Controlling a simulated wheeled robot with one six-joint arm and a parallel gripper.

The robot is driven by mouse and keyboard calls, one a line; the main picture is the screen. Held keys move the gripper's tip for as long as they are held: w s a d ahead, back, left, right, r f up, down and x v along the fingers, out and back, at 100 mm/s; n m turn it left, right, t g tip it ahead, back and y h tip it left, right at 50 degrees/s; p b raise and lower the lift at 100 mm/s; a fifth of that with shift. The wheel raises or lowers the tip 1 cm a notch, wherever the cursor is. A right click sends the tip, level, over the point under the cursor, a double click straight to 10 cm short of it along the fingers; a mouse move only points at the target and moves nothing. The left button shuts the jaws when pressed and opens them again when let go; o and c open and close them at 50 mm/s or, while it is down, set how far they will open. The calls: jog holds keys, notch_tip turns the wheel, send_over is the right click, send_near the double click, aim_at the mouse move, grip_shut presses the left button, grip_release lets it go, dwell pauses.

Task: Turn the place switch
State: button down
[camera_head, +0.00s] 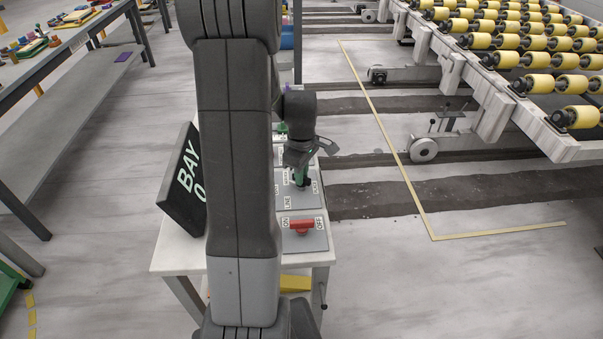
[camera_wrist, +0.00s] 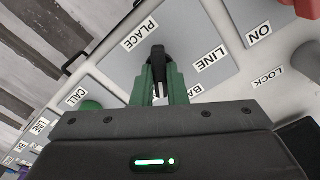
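The place switch (camera_wrist: 158,54) is a black knob on a light grey plate, close to the PLACE label (camera_wrist: 139,34) and the LINE label (camera_wrist: 211,60) in the wrist view. My gripper (camera_wrist: 160,82) has green fingers, one on each side of the knob, and they look closed against it. In the head view my gripper (camera_head: 302,175) points down onto the panel, on the plate with the LINE label. The fingers and my arm hide part of the knob, so its exact pointing direction is unclear.
A red ON/OFF switch (camera_head: 300,226) sits on the nearer plate. A black BAY sign (camera_head: 186,180) stands on the white console (camera_head: 180,253) at left. A green round button (camera_wrist: 91,104) is beside the CALL label. A roller conveyor (camera_head: 500,50) stands at upper right, beyond open floor.

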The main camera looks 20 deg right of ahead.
jog(key=shift+m+b, duration=0.4)
jog(key=shift+m, duration=0.7)
jog(key=c, duration=1.4)
grip_release()
jog(key=shift+c, duration=0.2)
jog(key=shift+r, duration=0.1)
notch_tip(320, 180, up, 14)
jog(key=shift+f+b, duration=0.2)
jog(key=shift+b, duration=0.15)
